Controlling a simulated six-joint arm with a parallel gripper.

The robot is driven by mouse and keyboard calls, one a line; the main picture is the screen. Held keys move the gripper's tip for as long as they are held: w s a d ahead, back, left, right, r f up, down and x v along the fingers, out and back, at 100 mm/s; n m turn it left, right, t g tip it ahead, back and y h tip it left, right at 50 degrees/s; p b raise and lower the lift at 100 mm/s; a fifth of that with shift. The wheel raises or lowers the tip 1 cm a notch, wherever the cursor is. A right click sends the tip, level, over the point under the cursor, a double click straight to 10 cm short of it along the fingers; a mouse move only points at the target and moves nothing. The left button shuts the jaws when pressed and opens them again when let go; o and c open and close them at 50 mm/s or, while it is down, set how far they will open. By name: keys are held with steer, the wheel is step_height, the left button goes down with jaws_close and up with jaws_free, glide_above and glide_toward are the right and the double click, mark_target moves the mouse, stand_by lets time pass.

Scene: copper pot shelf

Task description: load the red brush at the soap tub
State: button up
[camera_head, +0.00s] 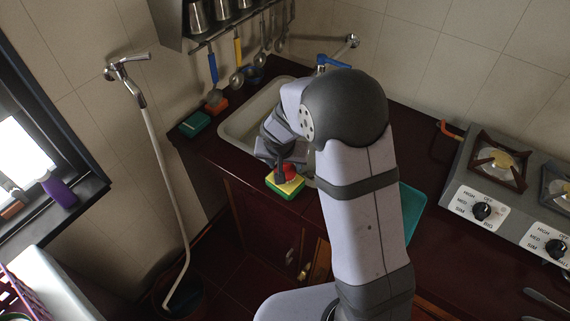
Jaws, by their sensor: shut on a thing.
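My gripper (281,170) points down at the counter's front edge, before the sink. It is shut on the red brush (289,172), of which only a small red part shows; the fingers hide the rest. Directly under it is a small yellow-topped block with green sides (285,188), at the counter edge. It may be the soap tub or a sponge; I cannot tell which. The red part looks to be on or just above its yellow top; contact is unclear.
A teal box (195,124) and an orange-red item (216,104) stand left of the sink (237,128). Utensils hang on the wall rail behind. My arm hides much of the middle counter. A gas stove (504,190) stands at right.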

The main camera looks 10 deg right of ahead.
steer(key=shift+r+p, duration=1.65)
steer(key=shift+r, duration=1.1)
steer(key=shift+n, duration=0.3)
